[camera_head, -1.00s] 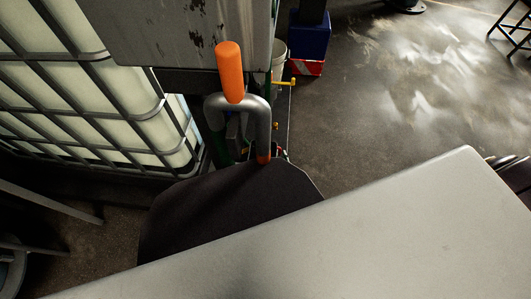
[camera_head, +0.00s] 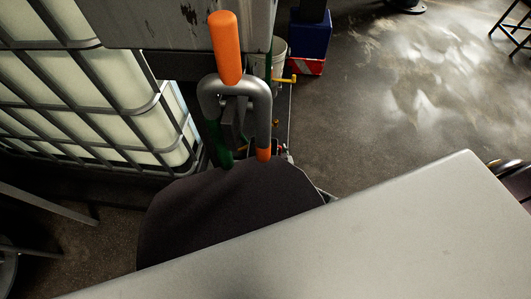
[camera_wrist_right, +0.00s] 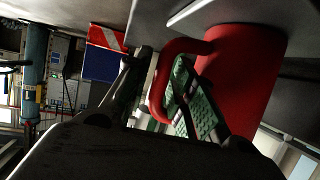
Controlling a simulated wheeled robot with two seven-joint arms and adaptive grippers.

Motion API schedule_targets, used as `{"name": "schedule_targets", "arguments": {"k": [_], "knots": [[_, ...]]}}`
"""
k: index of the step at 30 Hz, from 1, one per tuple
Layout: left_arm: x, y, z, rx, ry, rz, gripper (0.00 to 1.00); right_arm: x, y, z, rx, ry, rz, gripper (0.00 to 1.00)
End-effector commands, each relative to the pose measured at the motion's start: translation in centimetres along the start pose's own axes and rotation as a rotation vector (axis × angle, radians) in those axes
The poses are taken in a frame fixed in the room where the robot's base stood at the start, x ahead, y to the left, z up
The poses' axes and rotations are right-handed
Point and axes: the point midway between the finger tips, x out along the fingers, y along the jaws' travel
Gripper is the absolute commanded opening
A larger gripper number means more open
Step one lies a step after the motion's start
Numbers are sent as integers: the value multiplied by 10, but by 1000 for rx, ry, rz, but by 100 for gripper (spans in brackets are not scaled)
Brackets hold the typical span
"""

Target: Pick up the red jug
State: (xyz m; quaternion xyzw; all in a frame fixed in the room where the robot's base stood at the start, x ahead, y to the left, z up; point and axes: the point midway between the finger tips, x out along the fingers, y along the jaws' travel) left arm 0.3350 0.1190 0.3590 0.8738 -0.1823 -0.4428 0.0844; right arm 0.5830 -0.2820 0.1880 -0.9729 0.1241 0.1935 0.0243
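The red jug (camera_wrist_right: 235,85) shows large in the right wrist view, at the right, with its red handle (camera_wrist_right: 160,85) on its left side. My right gripper (camera_wrist_right: 164,62) is open in that view. Its fingers, with green textured pads, stand on either side of the handle. One finger passes through the gap between handle and jug body, and the other is outside the handle, with a gap showing. I cannot make out the jug in the head view. My left gripper is not in view.
A large pale grey slab (camera_head: 400,220) fills the lower right of the head view. A grey bent pipe with an orange handle (camera_head: 226,48) stands at the centre left. A caged white tank (camera_head: 95,90) is at left, a blue box (camera_head: 309,40) behind.

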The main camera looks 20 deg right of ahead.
Motion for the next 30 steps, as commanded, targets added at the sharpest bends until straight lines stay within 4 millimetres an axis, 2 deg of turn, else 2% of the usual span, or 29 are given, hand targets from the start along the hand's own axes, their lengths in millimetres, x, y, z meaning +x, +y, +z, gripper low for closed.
{"name": "schedule_targets", "arguments": {"k": [19,25,30], "knots": [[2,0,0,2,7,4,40,5,0,0,1,0,0,25],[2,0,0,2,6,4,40,5,0,0,1,0,0,0],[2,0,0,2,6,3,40,5,0,-1,1,0,0,0]]}}
